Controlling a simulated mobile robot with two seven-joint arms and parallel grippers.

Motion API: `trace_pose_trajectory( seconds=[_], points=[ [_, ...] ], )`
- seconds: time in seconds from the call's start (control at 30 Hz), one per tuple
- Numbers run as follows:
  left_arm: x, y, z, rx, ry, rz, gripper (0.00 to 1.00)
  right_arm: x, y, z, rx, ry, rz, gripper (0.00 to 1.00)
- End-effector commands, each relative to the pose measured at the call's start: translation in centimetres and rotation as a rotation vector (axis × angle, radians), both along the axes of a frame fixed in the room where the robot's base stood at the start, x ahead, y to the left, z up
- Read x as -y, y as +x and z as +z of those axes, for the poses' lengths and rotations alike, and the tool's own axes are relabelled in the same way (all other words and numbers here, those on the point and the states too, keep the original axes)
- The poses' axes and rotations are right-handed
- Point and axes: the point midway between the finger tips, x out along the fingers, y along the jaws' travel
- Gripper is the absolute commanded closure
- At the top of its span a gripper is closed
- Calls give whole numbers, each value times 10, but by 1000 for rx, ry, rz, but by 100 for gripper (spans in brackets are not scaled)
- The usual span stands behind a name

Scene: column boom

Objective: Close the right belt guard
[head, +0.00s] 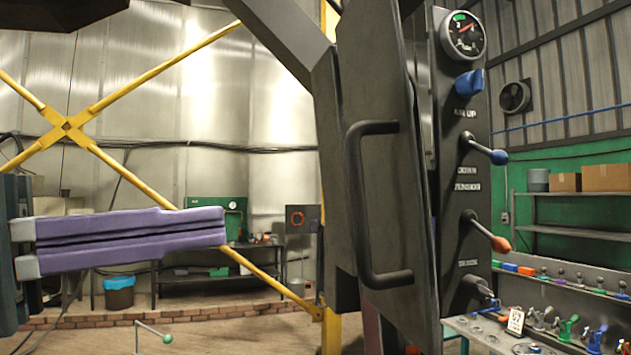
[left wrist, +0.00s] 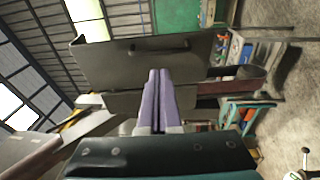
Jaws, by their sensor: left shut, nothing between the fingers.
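The belt guard is a dark grey flat panel (head: 400,265) with a black bar handle (head: 358,205). It stands upright in the middle of the head view and appears swung out, seen at a steep angle. In the left wrist view, a dark panel (left wrist: 100,65) with a handle (left wrist: 160,50) lies beyond my fingertips. My left gripper (head: 222,228) has purple fingers pressed together with nothing between them. It points right toward the guard, with a visible gap to the handle in the head view. The fingers also show in the left wrist view (left wrist: 159,75). My right gripper is out of view.
A control panel (head: 470,175) with a gauge (head: 463,36), a blue knob and several levers stands right of the guard. A workbench (head: 520,340) with small parts is at lower right.

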Motion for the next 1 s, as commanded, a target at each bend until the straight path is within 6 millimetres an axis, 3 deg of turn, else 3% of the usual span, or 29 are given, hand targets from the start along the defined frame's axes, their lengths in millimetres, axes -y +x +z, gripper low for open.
trace_pose_trajectory(
  seconds=[0.03, 0.4, 0.6, 1.0],
  points=[
    [11, 5, 11, -2, -7, -1, 100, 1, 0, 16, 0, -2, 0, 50],
    [71, 32, 13, -3, -1, 1, 100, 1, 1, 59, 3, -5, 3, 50],
    [83, 36, 9, 0, 2, 0, 100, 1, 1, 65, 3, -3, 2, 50],
    [84, 37, 8, 0, 2, 1, 100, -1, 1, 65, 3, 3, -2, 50]
  ],
)
